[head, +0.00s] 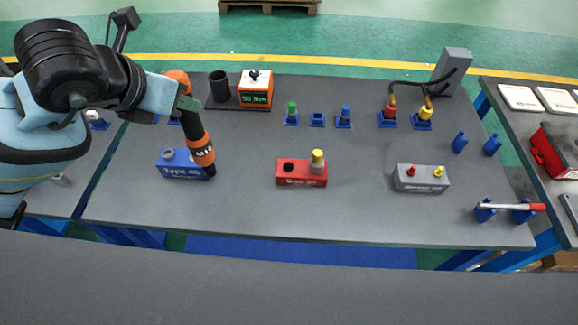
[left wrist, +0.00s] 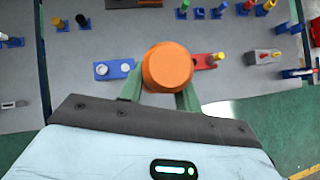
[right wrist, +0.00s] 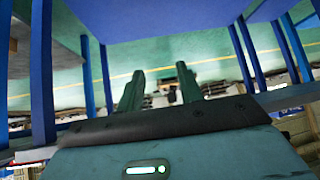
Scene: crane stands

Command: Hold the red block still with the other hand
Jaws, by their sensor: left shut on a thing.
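The red block (head: 302,182) stands on the dark table in the middle of the head view, with a black hole on its left and a yellow-topped peg on its right. In the left wrist view the red block (left wrist: 203,62) is partly hidden behind the orange tool. My left gripper (head: 188,102) is shut on the orange and black tool (head: 200,146), left of the red block. The tool's black tip is at the right end of the blue block (head: 180,172); contact is unclear. My right gripper (right wrist: 160,88) is open and empty, below table height, away from the red block.
A grey block (head: 420,184) with red and yellow pegs stands right of the red block. Behind are an orange display box (head: 256,94), several blue holders and a grey post (head: 452,68) with cables. A red-handled tool (head: 515,207) rests on stands. Table around the red block is clear.

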